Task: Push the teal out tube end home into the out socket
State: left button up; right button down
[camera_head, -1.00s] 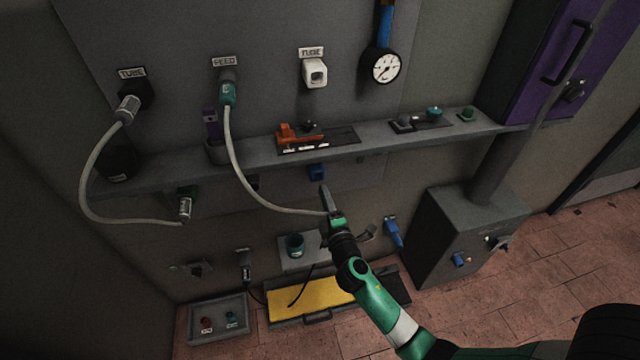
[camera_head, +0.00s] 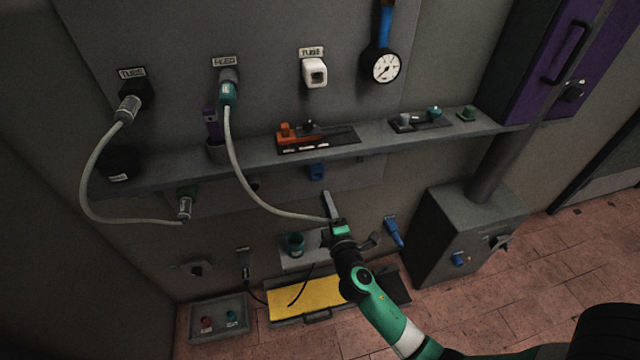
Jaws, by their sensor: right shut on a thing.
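A pale tube (camera_head: 246,190) hangs from a teal connector (camera_head: 228,92) plugged in under the FEED label. It curves down and right to my right gripper (camera_head: 333,212). That gripper is shut on the tube's far end, below the shelf and out from the wall. The jaws mostly hide this end, so its teal colour and exact angle are hard to tell. I cannot make out a socket labelled out; a small blue fitting (camera_head: 317,172) sits on the wall under the shelf, above the gripper, apart from the held end. My left gripper is not in view.
A shelf (camera_head: 375,147) with an orange fixture (camera_head: 297,132) runs above the gripper. A second tube (camera_head: 84,180) loops at left. A small ledge with a teal cup (camera_head: 294,244), a yellow mat (camera_head: 305,292) and a grey box (camera_head: 465,235) lie below and right.

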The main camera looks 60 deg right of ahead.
jog(key=w+a+b, duration=0.9)
jog(key=w+a, duration=0.3)
jog(key=w, duration=0.2)
jog(key=shift+w+a, duration=0.15)
jog(key=shift+a, duration=0.1)
dwell(0.6)
jog(key=shift+d, duration=0.1)
jog(key=shift+b+x, duration=0.75)
jog(key=shift+x, duration=1.65)
jog(key=shift+x, duration=1.4)
jog(key=shift+c, duration=2.3)
grip_release()
jog(key=shift+w+d, duration=0.1)
